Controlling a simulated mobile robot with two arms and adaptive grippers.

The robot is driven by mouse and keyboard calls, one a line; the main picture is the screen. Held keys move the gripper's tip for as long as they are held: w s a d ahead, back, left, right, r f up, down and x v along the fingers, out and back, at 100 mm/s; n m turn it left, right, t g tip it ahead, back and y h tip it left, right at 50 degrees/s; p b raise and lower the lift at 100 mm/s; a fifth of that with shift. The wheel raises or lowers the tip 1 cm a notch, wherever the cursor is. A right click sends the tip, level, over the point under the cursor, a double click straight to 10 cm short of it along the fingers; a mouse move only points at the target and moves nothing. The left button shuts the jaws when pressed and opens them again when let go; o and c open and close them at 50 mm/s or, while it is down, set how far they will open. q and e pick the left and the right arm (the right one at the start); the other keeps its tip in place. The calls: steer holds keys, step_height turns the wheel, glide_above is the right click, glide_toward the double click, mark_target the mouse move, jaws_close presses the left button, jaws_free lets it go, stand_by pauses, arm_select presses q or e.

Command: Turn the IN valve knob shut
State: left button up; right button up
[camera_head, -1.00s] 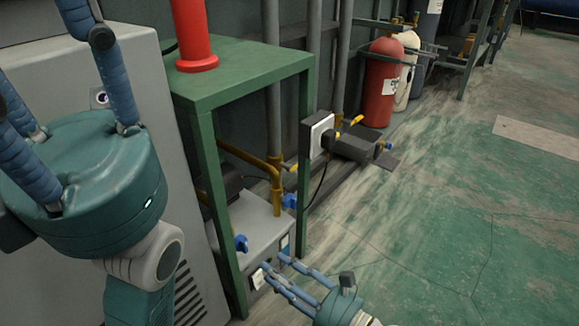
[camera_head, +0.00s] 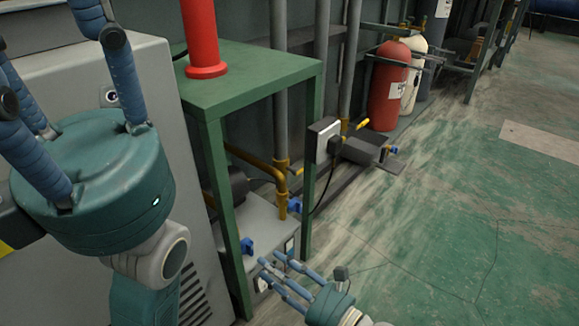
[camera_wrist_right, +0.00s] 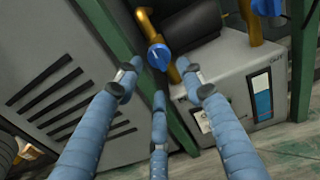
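A grey unit (camera_head: 262,228) stands on the floor under the green table and carries two blue knobs. The left knob (camera_head: 247,246) also shows in the right wrist view (camera_wrist_right: 158,57); the right knob (camera_head: 294,205) shows at that view's top edge (camera_wrist_right: 268,7). I cannot read an IN label; lettering that looks like OUT sits below the right knob. My right gripper (camera_head: 270,264) is open and empty, its fingers (camera_wrist_right: 158,82) spread just short of the left knob, apparently not touching. My left gripper (camera_head: 75,100) is raised at the left, its fingers spread, its tips cut off.
The green table (camera_head: 250,75) has legs close beside the unit and carries a red cylinder (camera_head: 200,40). A grey vented cabinet (camera_head: 165,110) stands at the left. Brass pipes (camera_head: 281,180) rise behind the knobs. The green floor (camera_head: 440,230) at right is clear.

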steer(key=s+d+r+n+t+y+p, duration=0.1)
steer(key=s+r+n+t+p, duration=0.1)
steer(key=r, duration=0.9)
steer(key=s+d+r+n+t+y+p, duration=0.1)
steer(key=s+r+n+t+p, duration=0.1)
steer(key=r+n, duration=0.4)
steer(key=s+d+r+n+t+y+p, duration=0.1)
steer(key=s+r+n+t+p, duration=0.2)
steer(key=r, duration=1.3)
steer(key=shift+d+n+t+p, duration=0.3)
steer(key=shift+d+n+t, duration=0.05)
steer(key=shift+n+t, duration=0.5)
steer(key=shift+f, duration=0.1)
